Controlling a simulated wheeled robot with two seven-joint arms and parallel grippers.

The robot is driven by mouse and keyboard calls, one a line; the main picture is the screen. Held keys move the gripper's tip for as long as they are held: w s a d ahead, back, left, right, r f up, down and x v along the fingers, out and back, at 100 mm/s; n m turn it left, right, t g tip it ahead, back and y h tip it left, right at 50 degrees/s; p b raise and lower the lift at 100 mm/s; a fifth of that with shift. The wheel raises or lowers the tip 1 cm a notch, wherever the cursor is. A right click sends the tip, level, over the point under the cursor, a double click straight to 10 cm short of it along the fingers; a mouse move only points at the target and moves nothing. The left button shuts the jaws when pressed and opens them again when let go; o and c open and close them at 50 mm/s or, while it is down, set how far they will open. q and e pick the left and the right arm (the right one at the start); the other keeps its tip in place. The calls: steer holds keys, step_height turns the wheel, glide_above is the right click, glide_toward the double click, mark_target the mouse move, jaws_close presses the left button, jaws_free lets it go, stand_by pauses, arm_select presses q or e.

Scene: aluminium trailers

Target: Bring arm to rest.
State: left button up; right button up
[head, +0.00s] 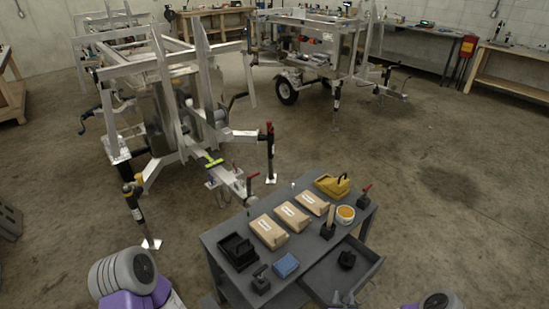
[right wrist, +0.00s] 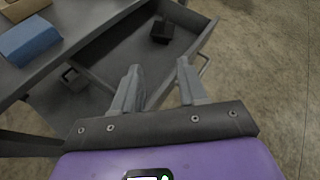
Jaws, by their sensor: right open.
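A small black block (right wrist: 161,31) lies in the drawer. My left arm shows at the lower left of the head view, but its gripper is out of view.
Aluminium trailers (head: 165,100) stand behind. The floor at right (head: 460,220) is clear.

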steer(key=s+a+f+n+g+y+b, duration=0.1)
steer(key=s+a+f+n+g+y, duration=0.15)
steer(key=s+a+n, duration=0.4)
steer(key=s+a+f+n+g+y+b, duration=0.15)
steer(key=a+n+y, duration=0.25)
steer(key=n, duration=0.6)
steer(key=s+a+n+g+y, duration=0.1)
steer(key=s+a+n+g, duration=0.1)
steer(key=s+n+g, duration=0.2)
steer(key=s+a+f+n+g+b, duration=0.1)
steer(key=s+n+g, duration=0.3)
steer(key=s+n, duration=0.6)
steer(key=a+n, duration=0.1)
steer(key=n, duration=0.2)
steer(key=shift+s+f+y+b, duration=0.2)
steer(key=shift+s+y+b, duration=0.1)
steer(key=shift+s+y, duration=0.05)
